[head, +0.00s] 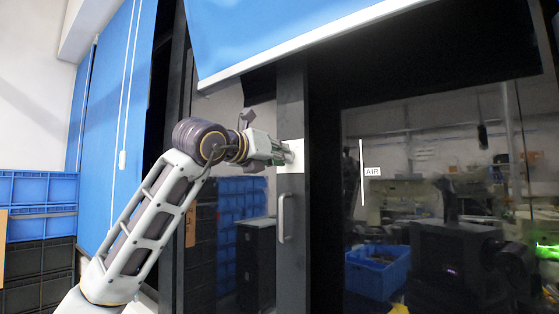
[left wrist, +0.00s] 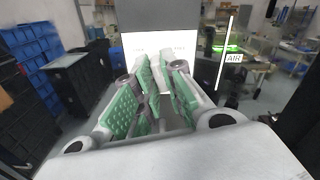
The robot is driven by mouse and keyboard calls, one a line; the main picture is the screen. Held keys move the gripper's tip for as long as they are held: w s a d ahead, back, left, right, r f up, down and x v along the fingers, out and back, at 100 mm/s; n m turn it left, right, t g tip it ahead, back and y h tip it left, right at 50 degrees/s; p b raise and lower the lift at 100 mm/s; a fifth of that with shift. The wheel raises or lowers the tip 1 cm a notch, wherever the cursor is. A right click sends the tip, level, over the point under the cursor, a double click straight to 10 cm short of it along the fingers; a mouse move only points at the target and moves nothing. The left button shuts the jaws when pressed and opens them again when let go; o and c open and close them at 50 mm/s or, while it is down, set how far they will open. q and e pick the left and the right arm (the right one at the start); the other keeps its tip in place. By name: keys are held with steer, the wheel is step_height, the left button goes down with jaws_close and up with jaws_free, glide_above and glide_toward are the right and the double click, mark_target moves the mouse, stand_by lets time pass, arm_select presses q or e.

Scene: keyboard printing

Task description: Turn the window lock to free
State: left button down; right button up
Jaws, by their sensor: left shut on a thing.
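The window lock is a small white part on a white plate (head: 297,165) on the dark upright window frame. In the left wrist view the white plate (left wrist: 130,50) lies straight ahead. My left gripper (head: 284,153) reaches in from the left up to the plate. In the left wrist view its green-padded fingers (left wrist: 157,85) are closed on the white lock handle (left wrist: 152,72) in front of the plate. The fingers hide part of the handle, so its exact turn is hard to tell. My right gripper is in neither view.
A metal pull handle (head: 282,217) sits below the lock on the same frame. Blue blinds (head: 285,35) hang above and at the left. Blue and black crates (head: 40,225) are stacked at the left. Dark glass with an AIR label (head: 372,171) is to the right.

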arm_select(q)
steer(key=m+b, duration=0.2)
steer(key=m, duration=1)
steer(key=shift+d+f, duration=0.1)
stand_by(0.5)
steer(key=c, duration=1.5)
jaws_free()
steer(key=shift+s, duration=0.1)
steer(key=v, duration=1.2)
